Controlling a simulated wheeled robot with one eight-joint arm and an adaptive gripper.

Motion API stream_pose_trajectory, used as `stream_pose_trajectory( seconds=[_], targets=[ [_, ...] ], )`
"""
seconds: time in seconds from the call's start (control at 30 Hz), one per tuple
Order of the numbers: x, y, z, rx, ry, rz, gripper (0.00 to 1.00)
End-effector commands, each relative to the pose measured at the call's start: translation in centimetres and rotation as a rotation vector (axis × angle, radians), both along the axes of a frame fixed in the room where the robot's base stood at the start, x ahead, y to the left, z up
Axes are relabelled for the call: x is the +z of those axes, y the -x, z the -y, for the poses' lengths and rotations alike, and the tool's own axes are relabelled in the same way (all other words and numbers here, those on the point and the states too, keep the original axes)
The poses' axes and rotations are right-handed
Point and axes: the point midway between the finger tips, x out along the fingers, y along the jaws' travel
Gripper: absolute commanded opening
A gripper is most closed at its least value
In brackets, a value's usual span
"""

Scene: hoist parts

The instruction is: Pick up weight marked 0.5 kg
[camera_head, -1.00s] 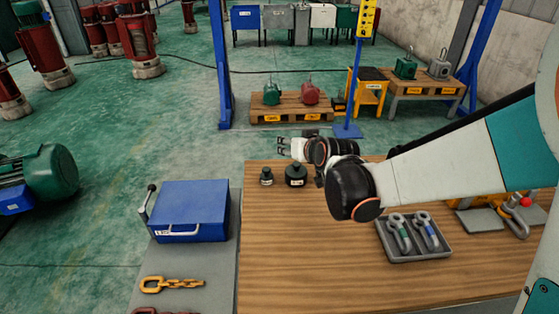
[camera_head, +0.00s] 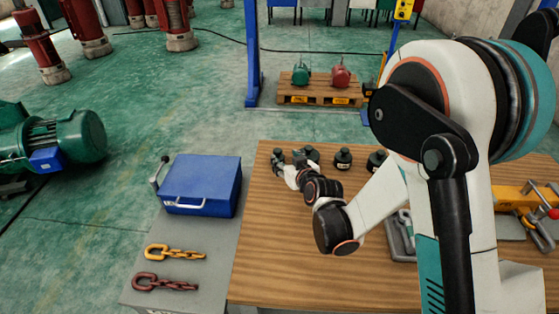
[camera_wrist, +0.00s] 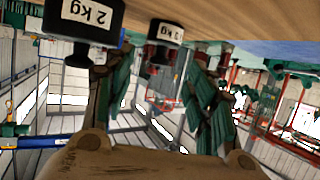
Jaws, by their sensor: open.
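Several dark cylindrical weights stand in a row near the far edge of the wooden table. The smaller, leftmost weight (camera_head: 278,155) is beside my gripper (camera_head: 286,160). In the wrist view, a small black weight (camera_wrist: 166,32) with a white "kg" label appears between my open fingers (camera_wrist: 160,72); its number is hard to read. A larger weight marked "2 kg" (camera_wrist: 84,18) is next to it, near one finger. My gripper is open, and I see no grip on either weight. More weights (camera_head: 343,158) stand to the right; their marks are unreadable.
A blue box (camera_head: 200,184) and chain pieces (camera_head: 175,252) lie on a grey surface left of the wooden table (camera_head: 275,260). A tray with shackles is partly hidden behind my arm. The table's front left is clear.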

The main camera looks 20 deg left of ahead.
Motion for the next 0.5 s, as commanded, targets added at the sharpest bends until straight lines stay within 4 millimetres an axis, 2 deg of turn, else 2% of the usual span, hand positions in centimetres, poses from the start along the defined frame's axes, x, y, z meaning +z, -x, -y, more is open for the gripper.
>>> stream_pose_trajectory(
  seconds=[0.1, 0.37, 0.5],
  targets=[
    [-0.9, -1.5, -1.1, 0.0, -0.001, -0.001, 0.51],
    [-1.5, -2.8, -2.2, -0.001, 0.0, 0.0, 0.51],
    [-2.4, -4.1, -3.3, -0.001, 0.0, 0.0, 0.51]
  ],
)
